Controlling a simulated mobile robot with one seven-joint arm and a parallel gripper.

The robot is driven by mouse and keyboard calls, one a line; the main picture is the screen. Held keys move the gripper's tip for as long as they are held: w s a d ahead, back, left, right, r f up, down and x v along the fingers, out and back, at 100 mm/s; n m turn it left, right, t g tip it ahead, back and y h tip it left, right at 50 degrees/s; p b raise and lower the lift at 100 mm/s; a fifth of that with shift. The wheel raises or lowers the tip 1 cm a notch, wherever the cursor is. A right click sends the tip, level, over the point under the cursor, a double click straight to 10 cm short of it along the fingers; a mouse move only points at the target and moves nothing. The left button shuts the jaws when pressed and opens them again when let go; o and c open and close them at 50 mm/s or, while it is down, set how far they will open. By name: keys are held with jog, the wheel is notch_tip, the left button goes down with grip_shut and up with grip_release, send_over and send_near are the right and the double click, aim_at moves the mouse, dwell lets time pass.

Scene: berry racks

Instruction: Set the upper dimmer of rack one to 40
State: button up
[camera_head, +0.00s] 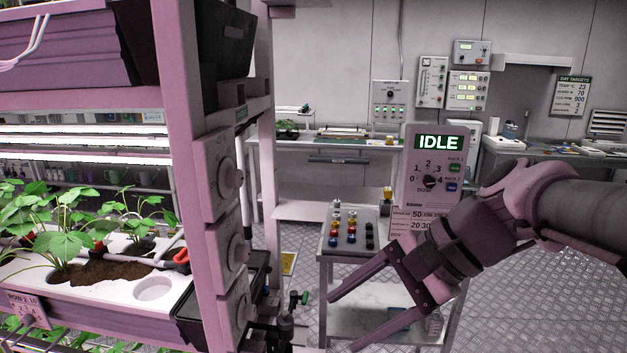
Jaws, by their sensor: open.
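Several pale dimmer boxes with round knobs are stacked on the front post of the rack (178,110) at left. The top dimmer (226,178) sits highest, with a middle one (233,246) and a lower one (242,308) below it. The top box's scale markings are too small to read, and so is its knob setting. Which rack number this is I cannot tell. My gripper (341,322) reaches in from the right, its two fingers apart and empty, pointing left. In the picture it is right of and below the top dimmer, clear of it.
A control box (431,150) showing IDLE stands behind my gripper, above a small cart (318,240) with several coloured bottles. Strawberry plants (62,225) grow in a white-topped trough on the rack. A valve with a green handle (303,298) is near the lower dimmer. Benches line the back wall.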

jog(key=w+a+r+m+y, duration=0.2)
jog(key=w+r+m+y, duration=0.2)
jog(key=w+r, duration=0.15)
jog(key=m+y, duration=0.3)
jog(key=y, duration=0.3)
send_near(241, 179)
jog(key=shift+t, duration=0.3)
jog(key=a, duration=0.8)
jog(key=shift+w+a+r+b, duration=0.15)
jog(key=shift+a+r+b, duration=0.15)
jog(key=shift+a+b, duration=0.1)
grip_shut()
